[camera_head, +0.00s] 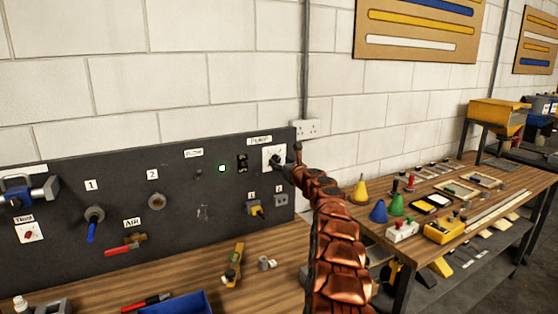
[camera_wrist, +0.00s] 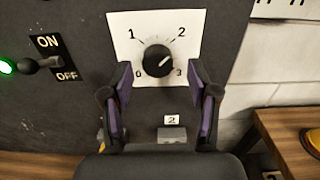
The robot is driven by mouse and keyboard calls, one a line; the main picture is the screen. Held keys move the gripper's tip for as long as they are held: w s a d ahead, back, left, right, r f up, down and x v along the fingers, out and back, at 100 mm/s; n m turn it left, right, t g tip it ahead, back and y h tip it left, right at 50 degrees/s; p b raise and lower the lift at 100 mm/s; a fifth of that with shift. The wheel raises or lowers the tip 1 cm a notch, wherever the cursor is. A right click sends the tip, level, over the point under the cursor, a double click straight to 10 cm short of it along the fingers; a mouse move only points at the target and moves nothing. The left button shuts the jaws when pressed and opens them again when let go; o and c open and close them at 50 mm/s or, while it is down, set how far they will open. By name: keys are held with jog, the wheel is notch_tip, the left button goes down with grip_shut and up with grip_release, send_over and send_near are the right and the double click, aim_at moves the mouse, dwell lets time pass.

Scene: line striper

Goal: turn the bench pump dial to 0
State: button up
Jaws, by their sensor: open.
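The bench pump dial (camera_wrist: 158,61) is a round black knob on a white square plate (camera_wrist: 190,25) marked 0 lower left, 1 upper left, 2 upper right and 3 lower right. Its white pointer mark points up and to the right, roughly toward 2. My gripper (camera_wrist: 160,78) is open, with one finger on each side of the dial in the picture and a gap to the knob on both sides. I cannot tell how far it is from the panel. In the head view my gripper (camera_head: 284,164) is at the white plate (camera_head: 268,152) and partly hides the dial.
Left of the dial is an ON/OFF switch (camera_wrist: 40,64) with a green light (camera_wrist: 6,67). A socket marked 2 (camera_wrist: 172,134) is below. The dark panel (camera_head: 110,180) also bears valves with a blue handle (camera_head: 91,232) and red handle (camera_head: 117,250). A wooden bench with coloured cones stands right.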

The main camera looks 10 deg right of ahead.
jog(key=shift+w+a+r, duration=0.1)
jog(key=shift+w+a, duration=0.05)
jog(key=shift+w, duration=0.25)
jog(key=shift+w+a+p, duration=0.2)
jog(key=shift+w+p, duration=0.1)
jog(key=shift+p, duration=0.05)
jog(key=shift+c, duration=0.5)
grip_shut()
jog(key=shift+f+b, duration=0.2)
jog(key=shift+b, duration=0.1)
